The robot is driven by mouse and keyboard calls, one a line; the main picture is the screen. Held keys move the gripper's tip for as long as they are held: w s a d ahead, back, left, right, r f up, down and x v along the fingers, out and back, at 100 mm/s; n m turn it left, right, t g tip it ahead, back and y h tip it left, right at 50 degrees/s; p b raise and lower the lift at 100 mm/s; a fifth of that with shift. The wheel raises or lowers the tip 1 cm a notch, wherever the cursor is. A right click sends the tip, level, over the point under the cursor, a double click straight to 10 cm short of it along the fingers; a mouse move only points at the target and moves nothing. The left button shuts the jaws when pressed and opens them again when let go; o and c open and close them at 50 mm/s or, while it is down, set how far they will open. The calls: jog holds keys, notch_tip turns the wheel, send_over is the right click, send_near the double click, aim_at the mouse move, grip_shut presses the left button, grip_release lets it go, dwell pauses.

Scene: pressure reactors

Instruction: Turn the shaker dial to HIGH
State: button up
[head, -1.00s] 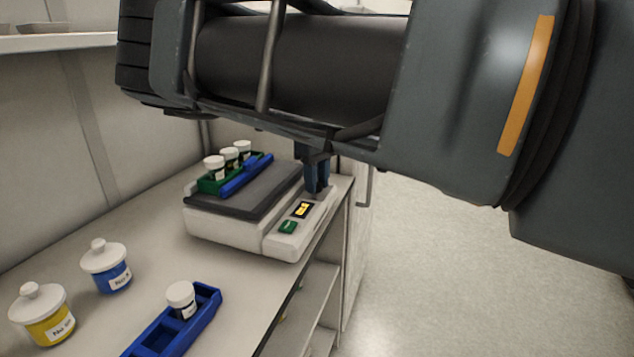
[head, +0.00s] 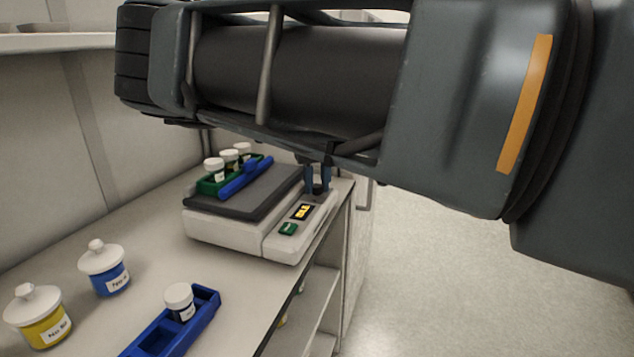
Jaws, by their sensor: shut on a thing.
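The shaker (head: 225,230) is a white box with a dark grey platform, standing on the bench. Its front panel on the right side carries a small lit yellow display (head: 303,212) and a green switch (head: 288,229). My gripper (head: 318,190) points down over the far end of that panel. Its dark blue fingers are shut on the dial, which is mostly hidden between them. The dial's pointer and its markings cannot be read from here.
A green rack (head: 212,184) with several white-capped vials and a blue bar (head: 245,177) sits on the platform. A blue rack (head: 205,318) with one vial (head: 180,300), a blue jar (head: 105,270) and a yellow jar (head: 40,318) stand nearer. Open floor lies right.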

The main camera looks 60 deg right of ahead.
aim_at(317, 185)
jog(key=shift+w+r, duration=0.1)
jog(key=o, duration=0.8)
jog(key=shift+c, duration=0.2)
notch_tip(317, 185, up, 8)
jog(key=shift+f, duration=0.15)
